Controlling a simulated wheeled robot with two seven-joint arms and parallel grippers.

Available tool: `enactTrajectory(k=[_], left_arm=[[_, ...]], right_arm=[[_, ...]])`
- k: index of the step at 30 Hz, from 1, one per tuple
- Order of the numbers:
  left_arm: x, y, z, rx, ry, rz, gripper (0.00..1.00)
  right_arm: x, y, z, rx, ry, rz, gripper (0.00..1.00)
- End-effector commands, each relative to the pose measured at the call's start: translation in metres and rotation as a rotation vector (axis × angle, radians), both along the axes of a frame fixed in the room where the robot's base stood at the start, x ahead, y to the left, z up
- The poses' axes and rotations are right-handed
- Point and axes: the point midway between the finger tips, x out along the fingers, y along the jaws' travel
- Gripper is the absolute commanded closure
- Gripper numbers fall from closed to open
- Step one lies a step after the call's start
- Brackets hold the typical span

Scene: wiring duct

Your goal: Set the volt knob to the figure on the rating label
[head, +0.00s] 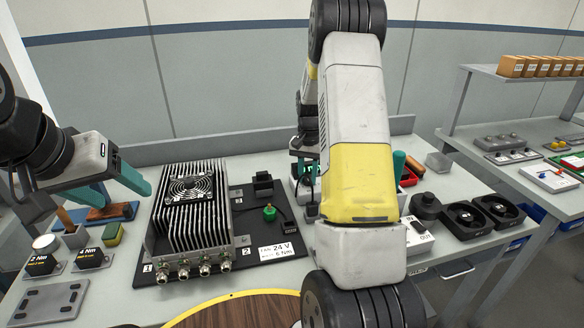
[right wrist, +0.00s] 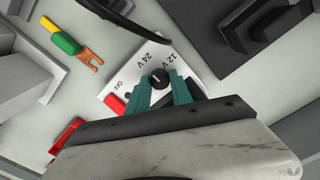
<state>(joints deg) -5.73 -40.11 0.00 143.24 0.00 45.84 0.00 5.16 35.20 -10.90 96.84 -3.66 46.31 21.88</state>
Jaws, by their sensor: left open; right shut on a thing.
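The volt knob (right wrist: 158,78), small and black, sits on a white panel (right wrist: 122,77) marked OFF, 24 V and 12 V in the right wrist view. My right gripper (right wrist: 162,88) has its teal fingers shut on the knob, one on each side. I cannot tell which mark the knob points to. In the head view my right arm hides most of this box. My left gripper (head: 113,187) is open and empty, left of the fan unit.
A red switch (right wrist: 113,104) is on the panel beside the fingers. A black cable (right wrist: 112,18) passes above the panel. A green-and-yellow piece (right wrist: 67,42) with a copper-coloured fork lies nearby.

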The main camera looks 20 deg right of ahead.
Motion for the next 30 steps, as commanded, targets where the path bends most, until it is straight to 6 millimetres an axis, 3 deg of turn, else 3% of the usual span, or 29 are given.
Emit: enactTrajectory(k=[6, 7, 10, 20, 23, 30], left_arm=[[0.000, 0.000, 0.000, 0.000, 0.000, 0.000, 0.36], [0.000, 0.000, 0.000, 0.000, 0.000, 0.000, 0.36], [0.000, 0.000, 0.000, 0.000, 0.000, 0.000, 0.36], [0.000, 0.000, 0.000, 0.000, 0.000, 0.000, 0.36], [0.000, 0.000, 0.000, 0.000, 0.000, 0.000, 0.36], [0.000, 0.000, 0.000, 0.000, 0.000, 0.000, 0.36]], right_arm=[[0.001, 0.000, 0.001, 0.000, -0.002, 0.001, 1.00], [0.001, 0.000, 0.001, 0.000, -0.002, 0.001, 0.70], [0.001, 0.000, 0.001, 0.000, -0.002, 0.001, 0.52], [0.000, 0.000, 0.002, 0.000, -0.001, 0.002, 0.52], [0.001, 0.000, 0.011, 0.000, -0.002, 0.002, 0.52], [0.001, 0.000, 0.052, -0.001, -0.004, 0.001, 0.52]])
